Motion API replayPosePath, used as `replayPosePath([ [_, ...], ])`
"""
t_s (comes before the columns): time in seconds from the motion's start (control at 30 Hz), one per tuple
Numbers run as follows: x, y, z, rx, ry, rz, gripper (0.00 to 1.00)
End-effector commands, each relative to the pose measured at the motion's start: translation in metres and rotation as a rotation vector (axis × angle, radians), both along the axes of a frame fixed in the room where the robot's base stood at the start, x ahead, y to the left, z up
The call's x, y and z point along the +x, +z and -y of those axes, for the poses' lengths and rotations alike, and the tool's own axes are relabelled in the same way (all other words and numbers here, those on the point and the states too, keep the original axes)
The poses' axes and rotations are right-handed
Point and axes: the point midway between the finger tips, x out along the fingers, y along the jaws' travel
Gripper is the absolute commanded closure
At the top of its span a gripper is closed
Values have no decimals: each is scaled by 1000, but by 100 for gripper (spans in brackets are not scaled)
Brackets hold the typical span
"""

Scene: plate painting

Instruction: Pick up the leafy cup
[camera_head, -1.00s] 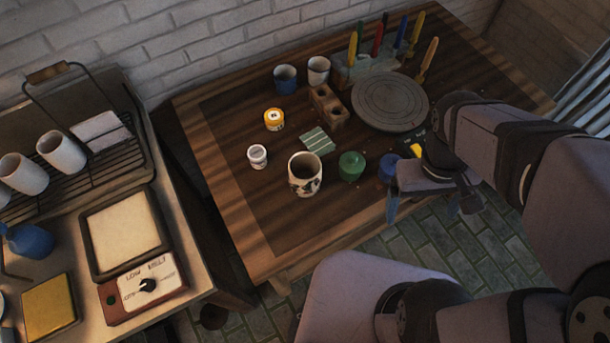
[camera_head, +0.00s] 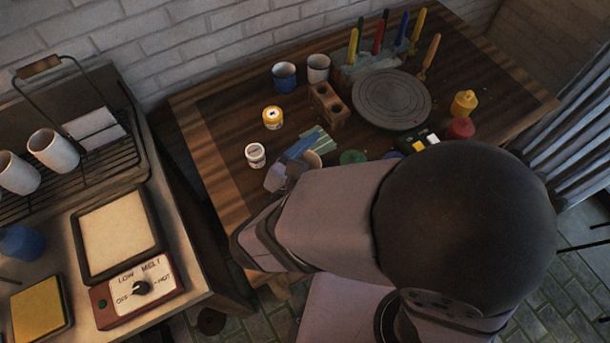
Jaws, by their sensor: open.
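The leafy cup (camera_head: 313,159), pale with dark leaf marks in the earlier frame, is now almost wholly hidden behind my gripper and forearm. Only a small tan patch that looks like its rim shows. My gripper (camera_head: 288,163) is at the cup's place near the table's front left, with its bluish fingers spread open. I cannot tell whether the fingers are around the cup or just above or beside it.
A white jar (camera_head: 255,155) and a yellow jar (camera_head: 272,118) stand left of and behind my gripper. A striped green cloth (camera_head: 322,137) and a brick block (camera_head: 328,104) lie behind it. A green pot (camera_head: 352,157) is to the right. A grey turntable (camera_head: 391,100) is farther back.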

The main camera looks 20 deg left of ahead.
Motion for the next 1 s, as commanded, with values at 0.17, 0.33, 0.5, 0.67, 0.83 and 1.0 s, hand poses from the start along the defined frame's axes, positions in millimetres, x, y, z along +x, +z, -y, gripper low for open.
replayPosePath([
  [0.17, -19, 2, -50, -87, 235, 62, 12],
  [0.33, -31, -7, -73, -134, 350, 97, 12],
  [0.5, -30, -37, -72, -134, 347, 96, 12],
  [0.67, -30, -69, -72, -134, 345, 94, 12],
  [0.83, -30, -106, -71, -132, 344, 95, 12],
  [1.0, -30, -130, -72, -127, 343, 96, 12],
])
